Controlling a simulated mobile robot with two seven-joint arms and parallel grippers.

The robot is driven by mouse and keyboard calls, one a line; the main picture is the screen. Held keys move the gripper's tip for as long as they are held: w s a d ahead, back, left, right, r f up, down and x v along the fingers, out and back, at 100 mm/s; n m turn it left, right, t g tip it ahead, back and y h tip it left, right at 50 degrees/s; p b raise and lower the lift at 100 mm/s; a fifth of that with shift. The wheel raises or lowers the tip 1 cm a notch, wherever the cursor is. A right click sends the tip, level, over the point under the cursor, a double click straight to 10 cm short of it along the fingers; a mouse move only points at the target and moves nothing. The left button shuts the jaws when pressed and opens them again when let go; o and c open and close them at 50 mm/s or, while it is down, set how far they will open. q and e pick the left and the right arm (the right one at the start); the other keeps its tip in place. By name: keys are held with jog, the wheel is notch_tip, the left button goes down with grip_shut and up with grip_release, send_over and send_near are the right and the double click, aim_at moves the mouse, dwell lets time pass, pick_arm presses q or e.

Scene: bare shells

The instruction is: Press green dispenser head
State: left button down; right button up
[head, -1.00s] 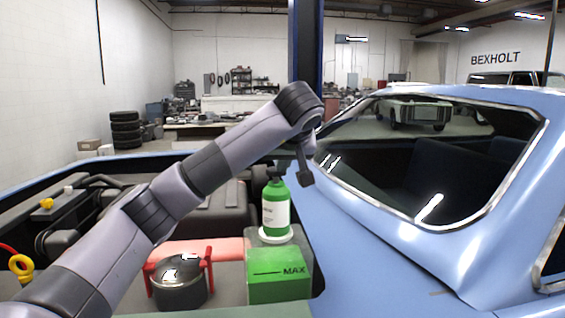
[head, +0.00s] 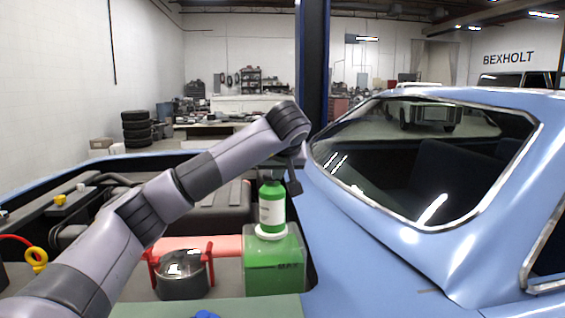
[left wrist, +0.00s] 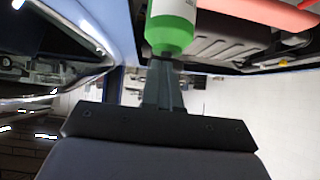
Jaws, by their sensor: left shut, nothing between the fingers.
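The green dispenser bottle (head: 272,207) with a pale label and a dark pump head (head: 268,175) stands upright on a white disc on the green box. In the left wrist view, which appears upside down, the shut fingers (left wrist: 164,62) point at the pump end of the green bottle (left wrist: 170,28). They overlap the dark head there, and I cannot tell whether they touch it. My right gripper is not seen.
The green box (head: 272,280) is marked MAX. A dark pot (head: 182,280) with red handles stands left of it. A yellow ring (head: 37,258) is at far left. The blue car body (head: 375,260) rises close on the right.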

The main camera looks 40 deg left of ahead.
pick_arm(q)
jog(key=shift+f, duration=0.2)
jog(key=v, duration=0.7)
jog(key=shift+r, duration=0.2)
dwell(0.7)
